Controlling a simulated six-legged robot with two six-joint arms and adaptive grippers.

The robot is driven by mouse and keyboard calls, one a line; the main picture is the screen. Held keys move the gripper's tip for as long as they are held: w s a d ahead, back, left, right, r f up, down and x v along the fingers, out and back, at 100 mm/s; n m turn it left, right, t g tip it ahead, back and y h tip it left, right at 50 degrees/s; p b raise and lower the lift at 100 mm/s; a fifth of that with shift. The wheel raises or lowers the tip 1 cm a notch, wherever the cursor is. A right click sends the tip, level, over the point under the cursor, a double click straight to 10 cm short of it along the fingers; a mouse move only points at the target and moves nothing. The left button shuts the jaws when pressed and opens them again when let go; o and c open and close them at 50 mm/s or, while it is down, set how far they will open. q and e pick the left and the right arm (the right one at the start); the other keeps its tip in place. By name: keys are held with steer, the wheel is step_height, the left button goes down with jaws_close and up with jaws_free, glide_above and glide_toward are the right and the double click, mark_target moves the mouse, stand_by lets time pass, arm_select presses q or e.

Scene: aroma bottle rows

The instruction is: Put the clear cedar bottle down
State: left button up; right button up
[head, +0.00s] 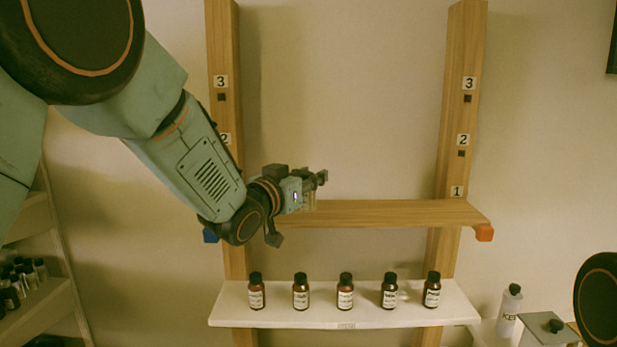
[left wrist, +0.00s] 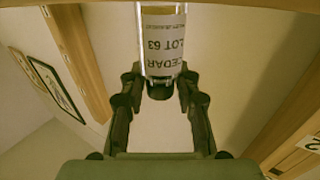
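The clear cedar bottle (left wrist: 163,45) is in the left wrist view, with a dark cap and a white label reading CEDAR LOT 63 upside down in that picture. My left gripper (left wrist: 161,82) has its fingers closed on both sides of it. In the head view my left gripper (head: 318,181) is at the wooden shelf (head: 400,212), toward its left end. A small pale part of the bottle (head: 309,198) shows below the fingers there. I cannot tell whether its base touches the shelf. My right gripper is not in view.
Several brown bottles (head: 345,293) stand in a row on the white lower shelf (head: 280,318). The wooden shelf is clear to the right of my gripper. Wooden posts (head: 457,120) with number tags stand at both sides. A white bottle (head: 509,305) is at the lower right.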

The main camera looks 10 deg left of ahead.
arm_select(q)
steer(key=shift+o, duration=0.8)
steer(key=shift+s, duration=0.1)
steer(key=shift+o, duration=0.2)
steer(key=shift+s+a+r, duration=0.15)
steer(key=shift+s, duration=0.05)
steer(key=shift+s+a, duration=0.15)
steer(key=shift+s, duration=0.2)
steer(key=b+v, duration=0.2)
steer(key=v, duration=0.8)
steer(key=shift+s+b, duration=0.35)
steer(key=shift+s, duration=0.1)
steer(key=shift+a+f, duration=0.1)
steer(key=shift+f, duration=0.1)
